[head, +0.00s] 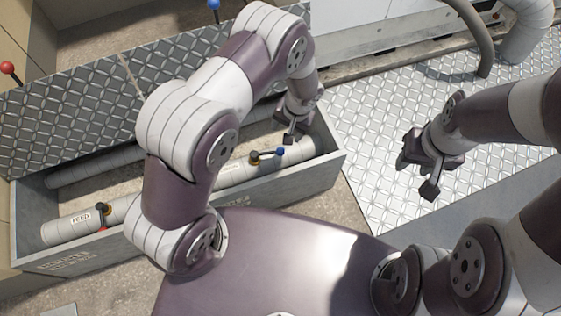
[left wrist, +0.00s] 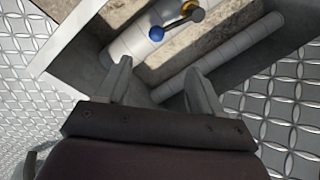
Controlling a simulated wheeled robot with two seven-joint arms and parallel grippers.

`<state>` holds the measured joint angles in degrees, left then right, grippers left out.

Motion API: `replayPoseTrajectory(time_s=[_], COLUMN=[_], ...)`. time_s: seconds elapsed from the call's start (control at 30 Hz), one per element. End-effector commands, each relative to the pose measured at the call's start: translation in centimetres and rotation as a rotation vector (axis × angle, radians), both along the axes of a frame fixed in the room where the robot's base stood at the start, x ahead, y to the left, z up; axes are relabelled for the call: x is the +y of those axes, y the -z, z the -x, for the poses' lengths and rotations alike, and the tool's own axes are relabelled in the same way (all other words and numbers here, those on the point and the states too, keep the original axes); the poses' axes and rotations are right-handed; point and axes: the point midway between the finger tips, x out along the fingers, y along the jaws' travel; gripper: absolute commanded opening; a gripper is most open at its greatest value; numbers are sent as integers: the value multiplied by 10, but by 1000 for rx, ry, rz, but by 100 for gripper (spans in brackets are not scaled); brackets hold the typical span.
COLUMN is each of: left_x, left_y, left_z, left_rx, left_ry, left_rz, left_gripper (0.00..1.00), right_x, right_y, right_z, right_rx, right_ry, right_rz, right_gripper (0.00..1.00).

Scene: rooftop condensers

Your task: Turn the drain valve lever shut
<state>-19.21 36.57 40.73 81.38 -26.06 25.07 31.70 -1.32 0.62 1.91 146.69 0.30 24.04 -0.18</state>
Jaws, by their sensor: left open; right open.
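In the head view, a valve with a short lever (head: 268,155) tipped by a blue ball sits on the front pipe (head: 205,176) inside a long grey trough. A second valve with a red-ended lever (head: 103,212) sits on the same pipe at the left. Which one is the drain valve I cannot tell. My left gripper (head: 290,136) is above the trough, just behind and right of the blue-tipped lever, apart from it. In the left wrist view, that lever (left wrist: 178,24) lies beyond the open, empty fingers (left wrist: 160,88). My right gripper (head: 426,172) is open and empty over the tread plate.
The trough's walls (head: 325,172) rise around the pipes, and a rear pipe (head: 100,165) runs behind. Raised tread-plate covers (head: 70,115) stand behind. Red (head: 8,68) and blue (head: 213,5) balls show at the back. Tread-plate floor (head: 370,130) is clear at right.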

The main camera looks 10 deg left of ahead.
Motion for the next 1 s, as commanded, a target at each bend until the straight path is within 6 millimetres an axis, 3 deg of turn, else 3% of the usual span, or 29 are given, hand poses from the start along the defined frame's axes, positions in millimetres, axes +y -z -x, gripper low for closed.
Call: replayPoseTrajectory(time_s=[0.03, 0.17, 0.4, 0.6, 1.0], left_x=[-1, 1, 12, 19, 22], left_y=[15, 33, 94, 130, 138], left_z=[0, -1, -3, -5, -6], left_rx=[-1, 1, 2, 0, -1], left_ry=[3, 4, 4, 4, 4], left_rz=[-2, -5, -5, -4, -4], left_gripper=[66, 66, 66, 66, 66], right_x=[0, 0, 0, 0, 0], right_y=[11, 20, 55, 74, 77], right_z=[0, 0, 0, 0, 0], right_rx=[-1, -1, -1, -1, -1], right_ry=[0, 0, 0, 0, 0], right_rz=[0, 0, 0, 0, 0], right_gripper=[43, 43, 43, 43, 43])
